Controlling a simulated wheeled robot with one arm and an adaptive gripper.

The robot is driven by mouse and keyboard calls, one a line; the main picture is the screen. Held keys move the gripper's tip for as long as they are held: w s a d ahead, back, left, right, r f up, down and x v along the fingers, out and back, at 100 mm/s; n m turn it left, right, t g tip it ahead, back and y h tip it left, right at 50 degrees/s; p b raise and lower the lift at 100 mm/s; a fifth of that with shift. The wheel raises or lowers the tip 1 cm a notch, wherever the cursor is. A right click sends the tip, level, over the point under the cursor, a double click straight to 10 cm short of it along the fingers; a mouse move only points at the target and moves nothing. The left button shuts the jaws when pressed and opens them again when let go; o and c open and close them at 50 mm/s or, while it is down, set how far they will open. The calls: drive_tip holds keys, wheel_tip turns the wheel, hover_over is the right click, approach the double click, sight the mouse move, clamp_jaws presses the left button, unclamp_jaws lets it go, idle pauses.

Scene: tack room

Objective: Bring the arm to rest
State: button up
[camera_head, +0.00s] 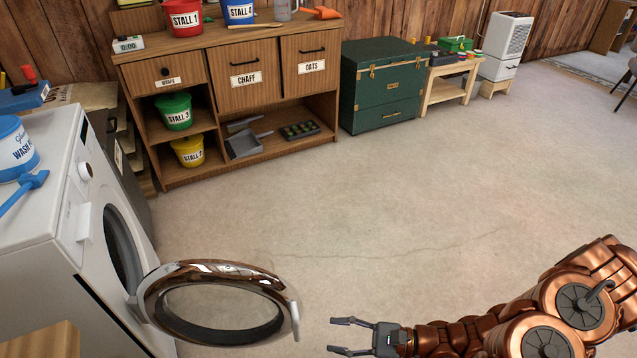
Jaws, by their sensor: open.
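My gripper (350,336) is at the bottom of the view, right of centre. Its two dark fingers point left and stand apart, with nothing between them. My copper-coloured arm stretches from the lower right corner to the gripper, low over the bare floor. The gripper is a short way to the right of the open round washer door (222,338) and apart from it.
The white washing machine (40,230) stands at the left, its door swung out. A wooden cabinet (215,58) with buckets, a green trunk (381,90) and a low bench (447,95) line the back wall. The middle floor (400,220) is clear.

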drive_tip(key=s+d+r+n+g+h+p, duration=0.1)
drive_tip(key=s+r+n+g+h+p, duration=0.4)
drive_tip(key=r, duration=0.5)
drive_tip(key=s+d+r+n+g+h+p, duration=0.1)
drive_tip(key=s+r+n+g+h+p, duration=0.15)
drive_tip(key=r+n+p, duration=0.55)
drive_tip(key=s+d+r+t+h+p, duration=0.1)
drive_tip(key=d+r+h+p, duration=0.1)
drive_tip(key=r, duration=0.5)
drive_tip(key=s+d+r+n+t+h+p, duration=0.1)
drive_tip(key=d+r+h, duration=0.3)
drive_tip(key=r, duration=0.4)
drive_tip(key=s+d+r+n+t+h+p, duration=0.1)
drive_tip(key=s+d+r+h+p, duration=0.2)
drive_tip(key=r, duration=0.5)
drive_tip(key=shift+d+h+p, duration=0.55)
drive_tip(key=shift+d, duration=0.75)
drive_tip(key=shift+s, duration=0.1)
